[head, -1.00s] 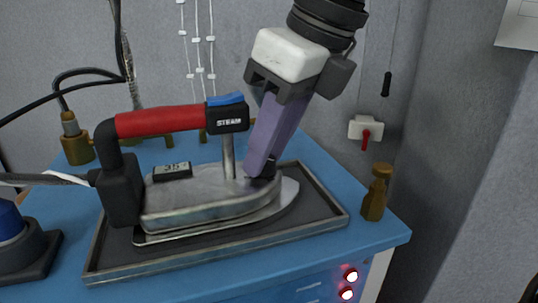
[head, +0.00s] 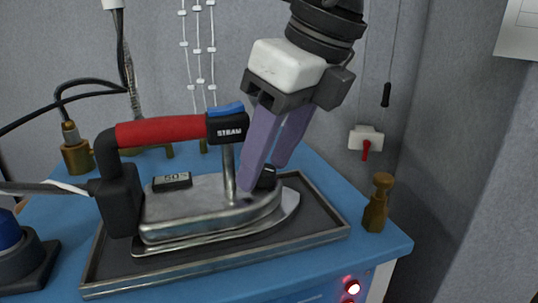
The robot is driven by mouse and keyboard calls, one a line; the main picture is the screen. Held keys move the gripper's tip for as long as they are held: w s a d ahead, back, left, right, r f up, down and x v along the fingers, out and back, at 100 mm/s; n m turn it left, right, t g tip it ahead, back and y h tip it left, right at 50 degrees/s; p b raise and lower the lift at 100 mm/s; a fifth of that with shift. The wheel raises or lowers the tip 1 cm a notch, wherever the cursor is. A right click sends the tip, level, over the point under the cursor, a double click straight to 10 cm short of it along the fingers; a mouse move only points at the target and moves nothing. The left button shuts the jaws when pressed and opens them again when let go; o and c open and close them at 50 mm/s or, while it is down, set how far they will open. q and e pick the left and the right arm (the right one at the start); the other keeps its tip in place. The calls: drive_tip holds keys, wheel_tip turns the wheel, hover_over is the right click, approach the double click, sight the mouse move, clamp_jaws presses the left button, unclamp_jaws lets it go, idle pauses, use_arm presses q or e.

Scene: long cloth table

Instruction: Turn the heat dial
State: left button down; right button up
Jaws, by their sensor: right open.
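A steam iron (head: 210,208) with a red handle (head: 162,130) and a blue steam button (head: 226,109) rests in a dark metal tray (head: 325,225) on the blue table. A small black dial (head: 266,177) sits on top of the iron near its nose, partly hidden. My right gripper (head: 260,178) comes down from above with its two purple fingers apart, beside and partly around the dial. I cannot tell whether the fingers touch it. A small dark label block (head: 172,181) lies on the iron's body behind the dial. My left gripper is not in view.
A brass fitting (head: 376,203) stands at the table's right corner. Another brass fitting (head: 75,150) with a cable is at the back left. A dark round-based object (head: 22,262) is at the left edge. Red lights (head: 353,288) glow on the front. The grey wall is close behind.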

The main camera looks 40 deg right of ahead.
drive_tip(key=p+v, duration=0.1)
drive_tip(key=v, duration=0.9)
drive_tip(key=shift+s, duration=0.15)
drive_tip(key=shift+r, duration=0.1)
drive_tip(key=w+f+n+y+p, duration=0.1)
drive_tip(key=f+n+p, duration=0.1)
drive_tip(key=n+p, duration=0.1)
drive_tip(key=w+f+n+g+y+p, duration=0.1)
drive_tip(key=f+n+p, duration=0.2)
drive_tip(key=n+p, duration=0.1)
drive_tip(key=w+f+n+g+p, duration=0.1)
drive_tip(key=w+f+n+p, duration=0.1)
drive_tip(key=f+n+p, duration=0.1)
drive_tip(key=shift+w+d+f+n+y+p, duration=0.1)
drive_tip(key=shift+f+n+y+p, duration=0.2)
drive_tip(key=shift+y+p, duration=0.15)
drive_tip(key=shift+w+a+f, duration=0.1)
drive_tip(key=shift+a+f, duration=0.1)
drive_tip(key=shift+f, duration=0.3)
